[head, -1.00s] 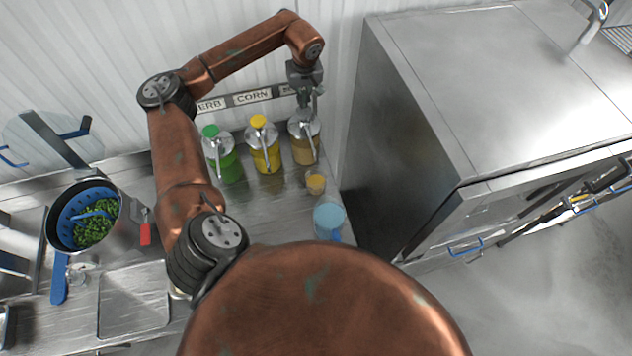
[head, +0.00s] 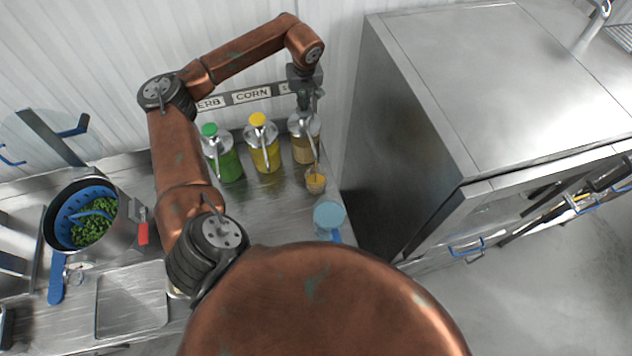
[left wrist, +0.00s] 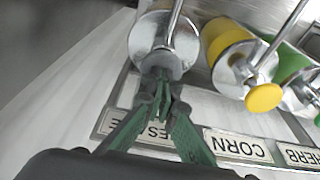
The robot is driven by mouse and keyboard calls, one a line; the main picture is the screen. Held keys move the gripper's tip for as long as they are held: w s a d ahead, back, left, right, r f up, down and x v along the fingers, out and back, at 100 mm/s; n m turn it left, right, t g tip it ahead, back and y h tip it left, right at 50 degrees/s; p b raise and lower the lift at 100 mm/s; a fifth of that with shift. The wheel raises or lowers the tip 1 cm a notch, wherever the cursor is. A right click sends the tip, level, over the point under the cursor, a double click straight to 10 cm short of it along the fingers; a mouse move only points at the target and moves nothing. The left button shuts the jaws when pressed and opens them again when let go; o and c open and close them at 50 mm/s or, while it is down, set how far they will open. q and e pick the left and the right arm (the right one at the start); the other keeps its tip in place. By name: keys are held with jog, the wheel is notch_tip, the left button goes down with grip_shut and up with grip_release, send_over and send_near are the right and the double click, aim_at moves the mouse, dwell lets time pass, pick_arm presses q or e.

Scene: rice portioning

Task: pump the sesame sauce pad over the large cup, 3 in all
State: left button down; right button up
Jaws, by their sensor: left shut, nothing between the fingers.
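The sesame sauce dispenser (head: 304,150), a jar of tan sauce with a metal pump, stands rightmost of three by the wall. In the left wrist view its metal lid (left wrist: 150,40) is at the top, above the partly hidden SESAME label (left wrist: 160,130). My left gripper (head: 305,100) points down at the pump top, fingers shut and empty; its tips (left wrist: 160,88) show against the pump, hiding its pad. A small clear cup (head: 316,184) with tan sauce stands below the spout. A light-blue round cup (head: 328,214) stands in front of it. My right gripper is out of view.
Yellow (head: 264,152) and green (head: 224,160) dispensers stand to the left. A steel cabinet (head: 400,120) rises close on the right. A pot with a blue strainer of green food (head: 60,225) and an empty tray (head: 130,310) are at left.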

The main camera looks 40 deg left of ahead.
pick_arm(q)
jog(key=shift+s+f+b, duration=0.1)
jog(key=shift+f+b, duration=0.5)
jog(key=shift+f, duration=0.55)
jog(key=shift+r, duration=0.15)
jog(key=shift+w+a+p+v, duration=0.15)
jog(key=shift+p+v, duration=0.5)
jog(key=shift+v, duration=0.3)
jog(key=shift+w+a+p+v, duration=0.15)
jog(key=shift+p+v, duration=0.45)
jog(key=shift+v, duration=0.35)
jog(key=shift+r, duration=0.1)
jog(key=shift+r, duration=0.1)
jog(key=p+v, duration=0.1)
jog(key=v, duration=0.1)
jog(key=p+v, duration=0.1)
jog(key=a+p+v, duration=0.1)
jog(key=v, duration=0.1)
jog(key=shift+w+d+r+p, duration=0.1)
jog(key=shift+w+r+p, duration=0.3)
jog(key=shift+r, duration=0.1)
jog(key=shift+s, duration=0.1)
